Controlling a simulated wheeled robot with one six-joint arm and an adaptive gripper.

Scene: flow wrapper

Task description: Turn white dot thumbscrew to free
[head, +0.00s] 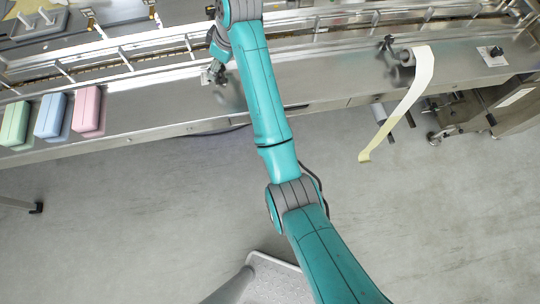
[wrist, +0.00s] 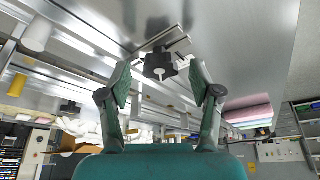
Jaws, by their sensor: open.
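A small dark thumbscrew (wrist: 160,67) with a white mark on its face shows at the upper middle of the wrist view, at a light metal bracket (wrist: 163,42) on the steel machine. My gripper (wrist: 161,82) is open, with one finger on each side of the thumbscrew in the picture. Both fingers look clear of it, and nothing is held. In the head view my gripper (head: 214,74) is at the machine's front, partly hidden by my arm. The thumbscrew cannot be made out there.
Green (head: 14,124), blue (head: 50,117) and pink (head: 87,109) blocks sit on the machine's front ledge at left. A film strip (head: 408,98) hangs from a roll at right. A guide rail (head: 110,52) runs along the machine. The floor (head: 120,220) in front is mostly clear.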

